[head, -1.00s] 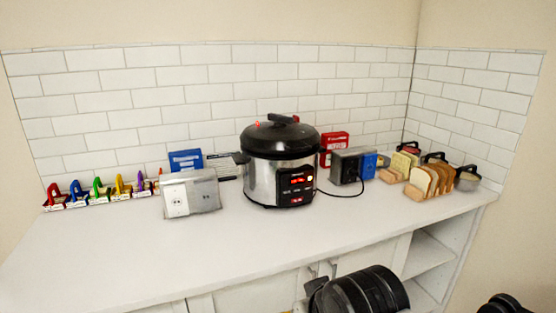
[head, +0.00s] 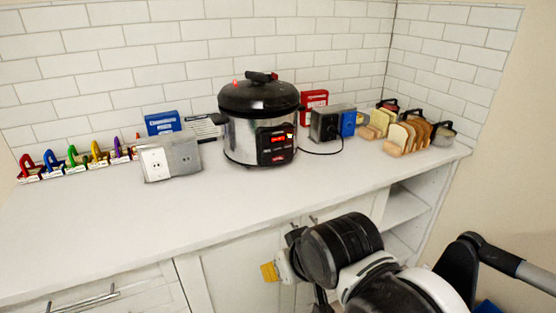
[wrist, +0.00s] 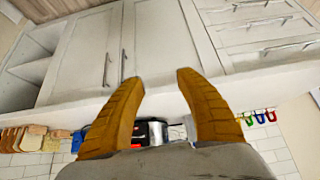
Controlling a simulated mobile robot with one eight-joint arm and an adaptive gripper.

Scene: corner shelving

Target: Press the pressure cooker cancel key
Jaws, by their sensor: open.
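The pressure cooker (head: 258,115) stands on the white counter, with a black lid and a silver body. Its black front panel (head: 276,145) has a lit red display and small keys. The cancel key cannot be told apart at this size. In the wrist view, which looks upside down, the cooker (wrist: 152,131) shows small and partly hidden between the fingers. My gripper (head: 270,272) is below and in front of the counter edge, well apart from the cooker. Its two orange-brown fingers (wrist: 160,80) are spread open with nothing between them.
A grey outlet box (head: 172,158) stands left of the cooker. A second grey box (head: 326,124), with a cord, is to its right. Bread slices in a rack (head: 410,134) are farther right. Coloured clips (head: 72,158) line the left. The front counter (head: 130,225) is clear.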

